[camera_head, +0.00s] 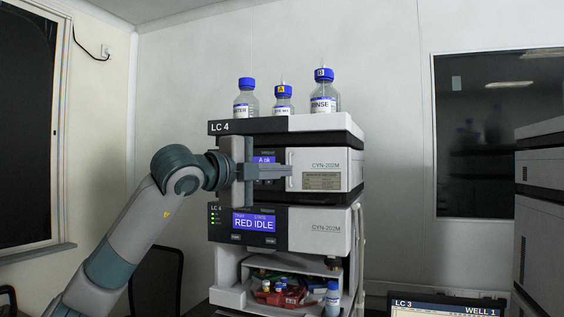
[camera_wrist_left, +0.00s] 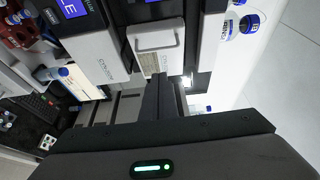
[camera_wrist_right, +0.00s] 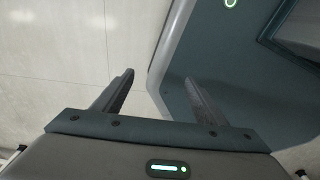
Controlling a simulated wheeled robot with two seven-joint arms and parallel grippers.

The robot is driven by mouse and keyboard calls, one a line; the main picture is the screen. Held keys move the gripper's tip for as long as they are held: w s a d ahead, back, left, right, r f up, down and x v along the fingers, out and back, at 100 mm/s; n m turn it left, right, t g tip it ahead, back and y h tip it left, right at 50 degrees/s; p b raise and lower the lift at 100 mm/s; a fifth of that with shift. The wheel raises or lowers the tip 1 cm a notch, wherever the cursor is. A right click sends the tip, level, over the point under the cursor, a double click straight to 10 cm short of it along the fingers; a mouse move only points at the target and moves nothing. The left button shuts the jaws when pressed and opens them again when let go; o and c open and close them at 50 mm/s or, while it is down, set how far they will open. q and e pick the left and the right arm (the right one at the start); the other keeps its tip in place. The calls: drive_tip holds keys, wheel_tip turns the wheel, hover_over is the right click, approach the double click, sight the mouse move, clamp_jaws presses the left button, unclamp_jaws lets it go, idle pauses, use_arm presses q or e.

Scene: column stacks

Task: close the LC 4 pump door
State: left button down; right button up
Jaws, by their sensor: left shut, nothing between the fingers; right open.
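The LC 4 stack (camera_head: 248,126) stands in the middle of the head view. Its upper pump module has a white door (camera_head: 325,157) marked CYN-202M, with a handle and a label plate. The door also shows in the left wrist view (camera_wrist_left: 168,40). I cannot tell whether it sits fully flush. My left gripper (camera_head: 289,171) is shut and empty, its fingertips by the left part of the door front; contact is unclear. Its fingers point at the stack in the left wrist view (camera_wrist_left: 166,82). My right gripper (camera_wrist_right: 160,88) is open and empty, outside the head view.
Three blue-capped bottles (camera_head: 321,97) stand on top of the stack. A lower module (camera_head: 315,240) reads RED IDLE, above a shelf of small coloured items (camera_head: 280,294). An LC 3 screen (camera_head: 446,307) is at bottom right, and another stack (camera_head: 543,200) at the right edge.

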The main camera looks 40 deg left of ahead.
use_arm(q)
drive_tip(key=w+a+p, duration=0.1)
drive_tip(key=w, duration=0.1)
drive_tip(key=w+a+p, duration=0.1)
drive_tip(key=w, duration=0.1)
drive_tip(key=shift+w+a+p, duration=0.1)
drive_tip(key=shift+a+p, duration=0.1)
drive_tip(key=shift+p, duration=0.1)
use_arm(e)
drive_tip(key=r, duration=0.1)
drive_tip(key=w+r, duration=0.1)
drive_tip(key=r, duration=0.1)
drive_tip(key=shift+w+r, duration=0.2)
drive_tip(key=shift+r, duration=0.05)
drive_tip(key=shift+s, duration=0.1)
use_arm(q)
drive_tip(key=w+a+m+h+b, duration=0.1)
drive_tip(key=w+a+h, duration=0.1)
drive_tip(key=shift+w+a, duration=0.4)
use_arm(e)
drive_tip(key=shift+s+a+f, duration=0.1)
drive_tip(key=shift+a+f, duration=0.05)
drive_tip(key=shift+f, duration=0.45)
